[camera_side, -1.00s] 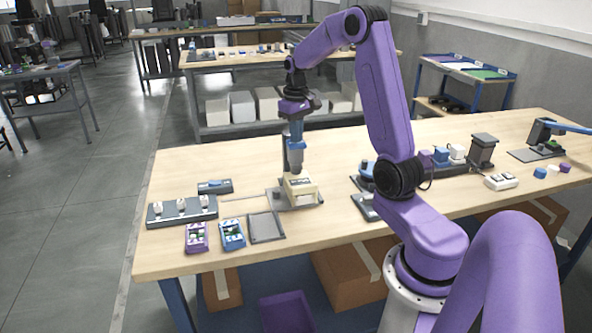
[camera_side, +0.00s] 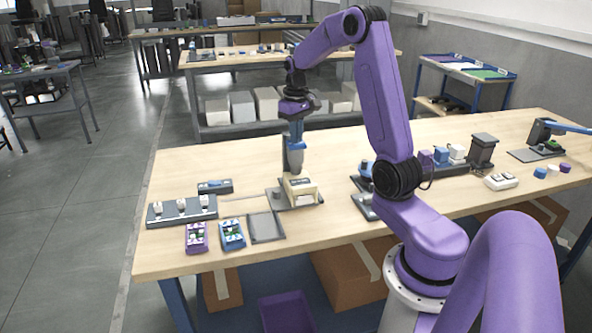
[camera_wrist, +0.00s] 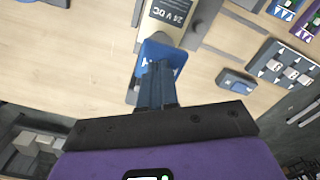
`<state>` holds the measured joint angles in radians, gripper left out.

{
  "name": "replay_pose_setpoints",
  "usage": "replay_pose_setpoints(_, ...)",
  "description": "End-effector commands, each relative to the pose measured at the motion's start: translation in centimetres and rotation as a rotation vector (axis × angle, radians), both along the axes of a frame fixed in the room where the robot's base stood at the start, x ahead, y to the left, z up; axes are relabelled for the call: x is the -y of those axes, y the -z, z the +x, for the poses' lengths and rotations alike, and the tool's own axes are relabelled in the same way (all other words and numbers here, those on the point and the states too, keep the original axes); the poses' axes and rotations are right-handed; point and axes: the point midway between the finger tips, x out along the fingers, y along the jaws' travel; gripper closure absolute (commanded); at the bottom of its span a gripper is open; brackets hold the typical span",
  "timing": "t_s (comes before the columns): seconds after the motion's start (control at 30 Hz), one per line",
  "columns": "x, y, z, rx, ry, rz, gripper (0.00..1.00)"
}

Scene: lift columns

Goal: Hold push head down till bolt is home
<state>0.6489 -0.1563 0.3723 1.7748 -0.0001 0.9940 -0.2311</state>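My gripper (camera_side: 295,158) points down beside the dark grey post (camera_side: 285,152) of a small press fixture, above a cream block. In the wrist view, its blue fingers (camera_wrist: 156,82) are close together. A brighter blue piece (camera_wrist: 165,54) with a small pale mark sits at the fingertips. I cannot tell whether it is held or only touched. The cream block (camera_side: 300,188), labelled "24 V DC" in the wrist view (camera_wrist: 171,12), sits on the fixture's grey base plate (camera_side: 312,204). The bolt cannot be made out.
A rack with white switches (camera_side: 181,210) and a small dark blue box (camera_side: 214,187) lie left. Purple (camera_side: 196,238) and blue (camera_side: 232,234) trays stand near the front edge, beside an empty grey plate (camera_side: 265,228). More fixtures stand right. Bare wood lies behind the post.

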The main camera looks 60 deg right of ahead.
Motion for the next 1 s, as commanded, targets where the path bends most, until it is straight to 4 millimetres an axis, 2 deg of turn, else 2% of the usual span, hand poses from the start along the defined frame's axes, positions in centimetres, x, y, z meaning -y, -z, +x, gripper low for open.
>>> replay_pose_setpoints(0.37, 0.0, -0.1, 0.0, -0.001, 0.0, 0.0, 1.0)
replay_pose_setpoints(1.0, 0.0, -4.0, 0.1, 0.002, 0.0, -0.001, 1.0)
